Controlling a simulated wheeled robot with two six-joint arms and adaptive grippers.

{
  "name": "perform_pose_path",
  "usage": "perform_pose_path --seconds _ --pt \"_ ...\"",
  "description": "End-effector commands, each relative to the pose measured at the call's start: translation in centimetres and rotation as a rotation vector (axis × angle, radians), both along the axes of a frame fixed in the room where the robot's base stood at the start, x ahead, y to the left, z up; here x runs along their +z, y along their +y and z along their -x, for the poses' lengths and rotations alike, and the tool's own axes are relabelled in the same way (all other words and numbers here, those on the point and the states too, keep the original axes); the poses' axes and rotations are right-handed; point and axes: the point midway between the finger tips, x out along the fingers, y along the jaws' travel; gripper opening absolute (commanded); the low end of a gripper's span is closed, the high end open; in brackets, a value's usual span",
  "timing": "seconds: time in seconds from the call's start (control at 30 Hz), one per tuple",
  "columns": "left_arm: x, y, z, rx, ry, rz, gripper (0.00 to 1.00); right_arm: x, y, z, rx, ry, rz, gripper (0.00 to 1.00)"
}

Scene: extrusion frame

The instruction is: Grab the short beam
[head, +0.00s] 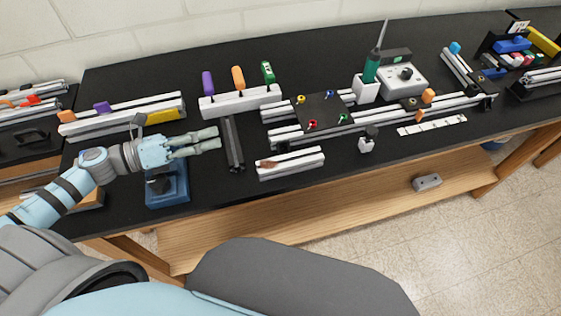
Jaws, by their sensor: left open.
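A short silver extrusion beam (291,164) lies near the front edge of the black bench, with a brown mark or piece at its left end. A short dark beam (233,144) lies just left of it, pointing front to back. I cannot tell which one the task names as the short beam. My left gripper (217,139) comes in from the left, open, its fingers pointing right. Its fingertips are close to the dark beam's left side, and I cannot tell if they touch it. Nothing shows between the fingers. My right gripper is not in view.
A blue device (168,187) sits under my left wrist. A rack with coloured-handled tools (241,102) stands behind the dark beam. Longer beams form a frame around a black plate (322,109) to the right. A soldering iron station (403,80) stands behind them. The front right strip is mostly clear.

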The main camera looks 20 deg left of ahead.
Motion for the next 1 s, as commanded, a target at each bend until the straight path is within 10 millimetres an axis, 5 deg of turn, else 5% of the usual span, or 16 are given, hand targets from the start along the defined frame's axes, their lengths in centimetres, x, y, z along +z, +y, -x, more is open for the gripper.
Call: perform_pose_path --seconds 0.1,0.3,1.0 --pt "-0.7 -4.4 0.7 -0.150 -0.215 -0.269 0.43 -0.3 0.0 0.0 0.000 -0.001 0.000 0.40" --pt "-4.6 -7.4 1.8 -0.317 -0.317 -0.527 0.43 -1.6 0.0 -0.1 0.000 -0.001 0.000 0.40" --pt "-8.4 -16.0 -4.0 -0.328 -0.317 -0.556 0.43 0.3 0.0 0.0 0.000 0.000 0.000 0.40"
